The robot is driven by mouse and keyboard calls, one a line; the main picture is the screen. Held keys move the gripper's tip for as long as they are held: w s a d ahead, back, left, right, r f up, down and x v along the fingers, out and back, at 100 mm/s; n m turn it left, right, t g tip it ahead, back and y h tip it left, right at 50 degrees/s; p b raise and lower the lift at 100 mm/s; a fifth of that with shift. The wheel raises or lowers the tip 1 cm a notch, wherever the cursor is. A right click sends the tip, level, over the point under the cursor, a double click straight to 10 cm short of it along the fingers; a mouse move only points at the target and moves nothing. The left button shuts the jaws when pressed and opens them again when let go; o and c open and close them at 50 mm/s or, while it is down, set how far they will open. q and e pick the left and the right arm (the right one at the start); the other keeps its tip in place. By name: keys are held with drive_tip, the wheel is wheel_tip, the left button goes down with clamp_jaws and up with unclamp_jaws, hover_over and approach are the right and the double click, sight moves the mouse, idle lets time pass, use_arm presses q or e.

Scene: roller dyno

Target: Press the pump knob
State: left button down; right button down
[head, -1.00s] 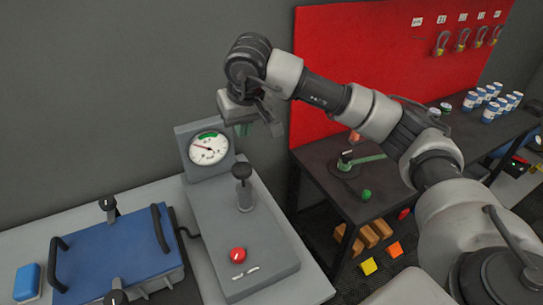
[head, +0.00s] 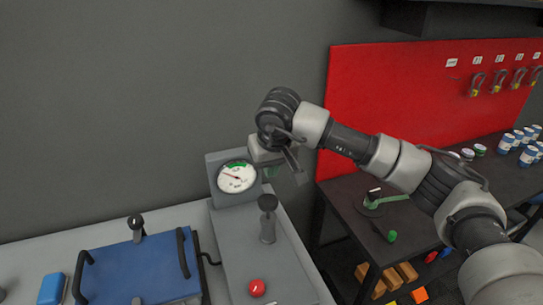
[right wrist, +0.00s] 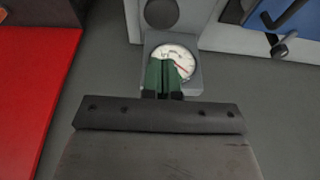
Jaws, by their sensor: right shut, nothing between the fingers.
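The black pump knob (head: 268,202) stands upright on a short post on the grey pump unit (head: 250,255). In the right wrist view the round dark knob (right wrist: 161,13) shows at the top edge, beyond the gauge. A round dial gauge (head: 237,177) with a green band sits at the back of the unit; it also shows in the right wrist view (right wrist: 178,60). My right gripper (right wrist: 164,76) has green fingertips shut together with nothing between them. It is raised behind and above the knob, near the gauge, and does not touch the knob. My left gripper is out of view.
A red button (head: 257,287) is on the front of the unit. A blue case (head: 135,268) with black handles lies to the left.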

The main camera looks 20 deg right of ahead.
sight(270, 203)
drive_tip(key=p+x, duration=0.1)
drive_tip(key=x, duration=0.1)
drive_tip(key=p+x, duration=0.1)
drive_tip(key=x, duration=0.2)
drive_tip(key=p+x, duration=0.1)
drive_tip(key=x, duration=0.1)
drive_tip(key=shift+s+f, duration=0.3)
drive_tip(key=shift+f, duration=0.75)
drive_tip(key=shift+f, duration=0.1)
wheel_tip(270, 203, down, 5)
drive_tip(key=b, duration=0.7)
drive_tip(key=shift+f, duration=0.1)
drive_tip(key=shift+s, duration=0.15)
